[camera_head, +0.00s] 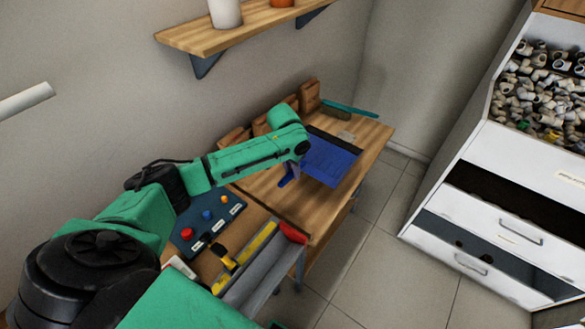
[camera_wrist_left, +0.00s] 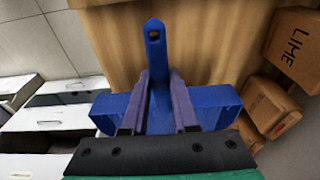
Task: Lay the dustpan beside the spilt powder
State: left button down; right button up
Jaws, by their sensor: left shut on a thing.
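The blue dustpan (camera_head: 330,162) is over the wooden bench at its right part, with a dark edge at its far side. My left gripper (camera_head: 293,172) is shut on its handle. In the left wrist view the two purple fingers (camera_wrist_left: 159,88) stand on either side of the blue handle (camera_wrist_left: 154,45), which has a hole at its end; the dustpan's wide body (camera_wrist_left: 215,103) lies behind them. I cannot tell whether the dustpan touches the bench. A small pale patch, apparently the spilt powder (camera_head: 346,136), shows just beyond the dustpan, partly hidden. My right gripper is not in view.
Brown boxes (camera_head: 309,97) line the wall; one reads LIME (camera_wrist_left: 295,45). A teal brush (camera_head: 350,109) lies at the back of the bench (camera_head: 374,138). A button panel (camera_head: 207,220) and a toolbox (camera_head: 250,265) are nearer. White drawers (camera_head: 490,235) stand right, across open floor.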

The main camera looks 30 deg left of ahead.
pick_arm(q)
jog(key=f, duration=0.1)
jog(key=w+f+b, duration=0.1)
jog(key=f+b, duration=0.1)
jog(key=shift+w+a+f, duration=0.15)
jog(key=shift+a+f, duration=0.05)
jog(key=shift+a, duration=0.2)
notch_tip(320, 180, down, 4)
jog(key=b, duration=0.5)
jog(key=shift+d, duration=0.1)
jog(key=shift+s+d+f, duration=0.1)
jog(key=shift+s+f, duration=0.15)
jog(key=shift+f, duration=0.2)
jog(key=shift+f+b, duration=0.35)
jog(key=shift+f, duration=0.8)
jog(key=c, duration=0.6)
grip_release()
